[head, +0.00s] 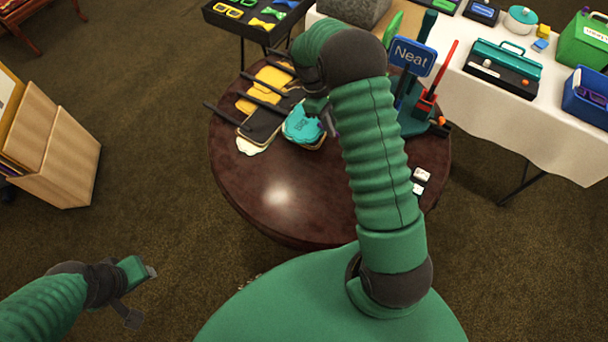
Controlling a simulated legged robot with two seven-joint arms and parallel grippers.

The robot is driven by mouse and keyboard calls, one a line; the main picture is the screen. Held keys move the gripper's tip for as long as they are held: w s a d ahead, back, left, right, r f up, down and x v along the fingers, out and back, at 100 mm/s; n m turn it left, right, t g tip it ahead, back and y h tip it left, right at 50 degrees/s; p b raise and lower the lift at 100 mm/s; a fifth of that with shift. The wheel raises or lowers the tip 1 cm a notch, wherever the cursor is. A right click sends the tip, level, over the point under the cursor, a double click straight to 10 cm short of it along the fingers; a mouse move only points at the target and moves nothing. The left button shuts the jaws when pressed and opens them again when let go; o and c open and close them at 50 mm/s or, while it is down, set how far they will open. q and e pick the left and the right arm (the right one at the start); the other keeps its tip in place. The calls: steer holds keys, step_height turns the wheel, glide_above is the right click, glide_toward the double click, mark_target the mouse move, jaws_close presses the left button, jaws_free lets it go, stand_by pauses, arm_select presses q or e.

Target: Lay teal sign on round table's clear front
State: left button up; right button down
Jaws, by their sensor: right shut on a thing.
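The teal sign (302,124) has a scalloped outline and a dark mark on its face. It is at the right end of the dark items on the round table (270,205). My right gripper (325,112) is shut on its upper right edge, partly hidden by my own wrist. I cannot tell whether the sign touches what is under it. The table's front is bare, with a bright glare spot. My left gripper (143,294) is open and empty, low at the left, over the floor.
Dark stick-handled signs (262,126) and yellow pieces (272,76) lie on the table's back left. A blue "Neat" sign (413,57) stands in a holder at the back right. Small white blocks (421,175) lie at the right edge. A white-clothed table (480,105) stands behind.

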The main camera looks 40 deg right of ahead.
steer(key=f+b, duration=0.2)
steer(key=f, duration=0.1)
steer(key=shift+d+f, duration=0.1)
steer(key=shift+d, duration=0.3)
steer(key=shift+f+b, duration=0.3)
steer(key=shift+b, duration=0.2)
steer(key=shift+a, duration=0.35)
glide_above(305, 186)
steer(key=w, duration=0.1)
steer(key=shift+w+a+f, duration=0.1)
steer(key=shift+w+f, duration=0.1)
steer(key=shift+f, duration=0.5)
steer(key=f, duration=0.2)
steer(key=f+b, duration=0.1)
steer(key=shift+s+a+f, duration=0.15)
steer(key=shift+a, duration=0.15)
steer(key=shift+d+f, duration=0.1)
steer(key=shift+f, duration=0.05)
steer(key=c, duration=1.4)
jaws_free()
